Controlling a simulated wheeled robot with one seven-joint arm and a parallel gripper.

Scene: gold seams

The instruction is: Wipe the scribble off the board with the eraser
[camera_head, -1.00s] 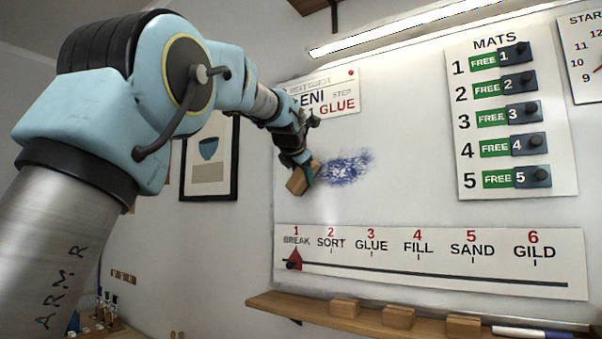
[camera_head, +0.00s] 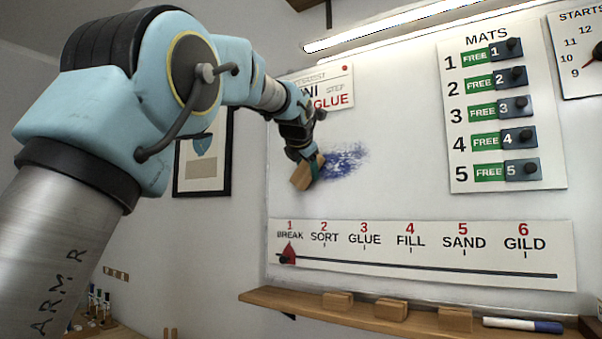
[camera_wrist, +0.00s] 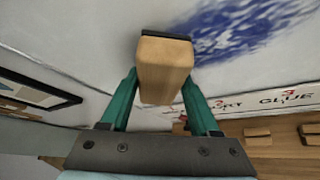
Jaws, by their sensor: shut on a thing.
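A blue scribble (camera_head: 345,161) is on the white board (camera_head: 400,150), left of its middle, with a smeared left part. It also shows in the wrist view (camera_wrist: 240,30). My gripper (camera_head: 307,165) is shut on the eraser (camera_head: 304,175), a wooden block with a dark pad. In the wrist view the eraser (camera_wrist: 165,70) sits between the two green fingers, its dark pad towards the board. The eraser is at the scribble's left edge. I cannot tell for sure whether the pad touches the board.
A ledge (camera_head: 270,300) below the board carries several wooden blocks (camera_head: 391,310) and a blue-capped marker (camera_head: 522,325). A step strip (camera_head: 420,255) with a red pointer lies below the scribble. The MATS panel (camera_head: 505,120) is at right, a name card (camera_head: 330,88) above.

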